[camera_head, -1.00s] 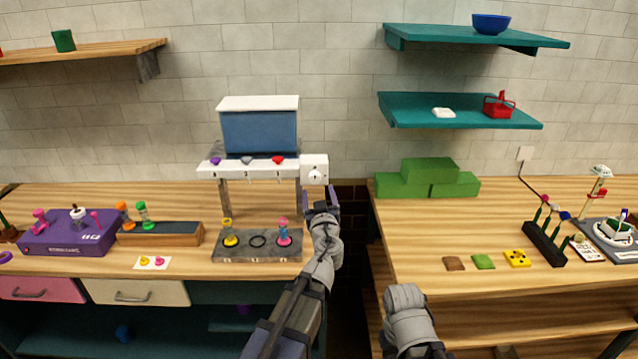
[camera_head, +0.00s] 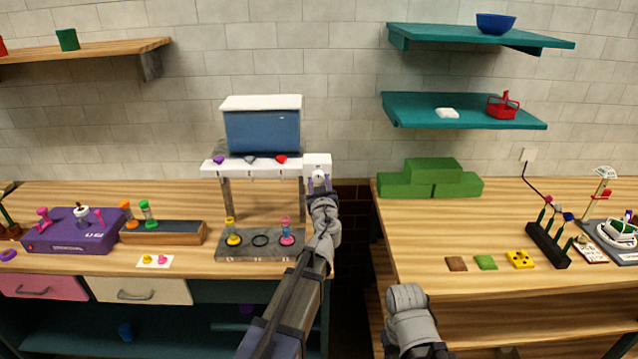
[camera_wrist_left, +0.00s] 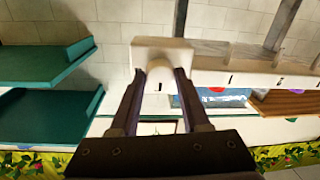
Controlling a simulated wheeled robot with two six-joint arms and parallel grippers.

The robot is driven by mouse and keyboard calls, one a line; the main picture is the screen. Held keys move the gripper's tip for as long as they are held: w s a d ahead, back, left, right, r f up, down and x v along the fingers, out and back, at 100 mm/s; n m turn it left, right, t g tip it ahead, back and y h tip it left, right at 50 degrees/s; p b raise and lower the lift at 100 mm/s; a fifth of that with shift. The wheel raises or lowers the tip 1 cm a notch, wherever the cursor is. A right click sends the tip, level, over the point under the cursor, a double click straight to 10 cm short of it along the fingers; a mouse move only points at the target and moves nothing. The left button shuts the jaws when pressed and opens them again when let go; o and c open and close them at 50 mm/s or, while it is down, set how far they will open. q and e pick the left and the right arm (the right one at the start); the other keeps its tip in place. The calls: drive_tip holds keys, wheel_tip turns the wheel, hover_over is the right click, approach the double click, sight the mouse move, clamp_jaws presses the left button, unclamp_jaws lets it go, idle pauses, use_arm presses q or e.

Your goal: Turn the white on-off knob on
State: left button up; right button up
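The white on-off knob (camera_head: 319,174) is on the front of a white square box (camera_head: 317,159) at the right end of the dispenser's white rail. My left gripper (camera_head: 319,184) is open in front of the box. In the left wrist view the left gripper (camera_wrist_left: 160,82) has one finger on each side of the knob, with small gaps apparent. Whether either finger touches it I cannot tell.
The dispenser's blue tank (camera_head: 262,132) stands above the rail (camera_head: 233,168). A grey tray (camera_head: 255,254) with small coloured pieces is below. Green blocks (camera_head: 432,181) sit on the right table. A dark gap separates the two tables. Teal shelves (camera_head: 470,111) hang at upper right.

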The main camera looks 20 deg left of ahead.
use_arm(q)
clamp_jaws()
idle(0.3)
drive_tip(key=m+b, duration=0.1)
drive_tip(key=m, duration=0.8)
drive_tip(key=shift+f+m+t, duration=0.1)
drive_tip(key=shift+m+t, duration=0.2)
drive_tip(key=m, duration=0.4)
drive_tip(key=shift+a+m+b, duration=0.1)
drive_tip(key=shift+m+b, duration=0.25)
drive_tip(key=shift+m, duration=0.05)
drive_tip(key=shift+m+h, duration=0.5)
drive_tip(key=shift+m, duration=1.6)
